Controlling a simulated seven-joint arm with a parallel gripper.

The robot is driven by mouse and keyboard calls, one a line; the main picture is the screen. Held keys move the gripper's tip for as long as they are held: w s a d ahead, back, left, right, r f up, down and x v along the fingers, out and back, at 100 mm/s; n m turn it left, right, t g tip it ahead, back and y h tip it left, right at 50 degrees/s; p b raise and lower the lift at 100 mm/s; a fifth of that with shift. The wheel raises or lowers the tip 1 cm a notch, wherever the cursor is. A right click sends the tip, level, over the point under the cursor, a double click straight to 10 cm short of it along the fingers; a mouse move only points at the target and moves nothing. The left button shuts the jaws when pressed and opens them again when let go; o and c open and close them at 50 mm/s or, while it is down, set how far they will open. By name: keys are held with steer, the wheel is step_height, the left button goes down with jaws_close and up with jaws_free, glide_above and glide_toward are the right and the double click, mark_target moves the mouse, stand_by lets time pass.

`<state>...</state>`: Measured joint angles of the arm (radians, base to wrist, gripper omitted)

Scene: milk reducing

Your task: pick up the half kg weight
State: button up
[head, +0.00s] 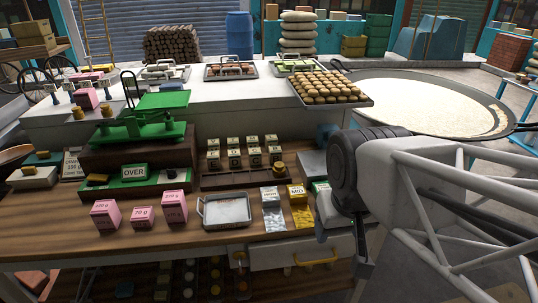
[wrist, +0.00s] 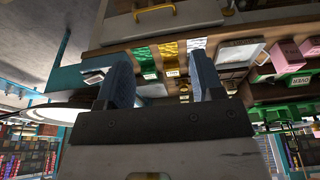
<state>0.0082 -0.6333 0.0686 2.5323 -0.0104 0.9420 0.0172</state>
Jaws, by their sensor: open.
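My gripper (head: 341,250) is at the right front of the counter in the head view, in front of the drawer. It is open and empty; both fingers show spread apart in the wrist view (wrist: 163,68). I cannot tell which thing is the half kg weight. Several small labelled cubes (head: 234,158) stand in two rows on a wooden rack (head: 222,181), behind and left of the gripper. The labels are mostly too small to read.
A metal tray (head: 226,210) and pink labelled boxes (head: 105,214) stand along the counter front. White and yellow packets (head: 299,195) lie near the gripper. A green balance scale (head: 150,120) stands behind. A drawer with a yellow handle (head: 318,262) is below.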

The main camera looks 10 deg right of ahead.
steer(key=shift+o, duration=0.3)
steer(key=shift+o, duration=1.1)
steer(key=m+h, duration=0.3)
steer(key=m, duration=0.6)
glide_above(279, 169)
steer(key=a, duration=0.2)
step_height(279, 169, down, 9)
steer(key=shift+s+f+t, duration=0.1)
steer(key=shift+f+t, duration=0.05)
steer(key=shift+t, duration=0.15)
steer(key=shift+d, duration=0.1)
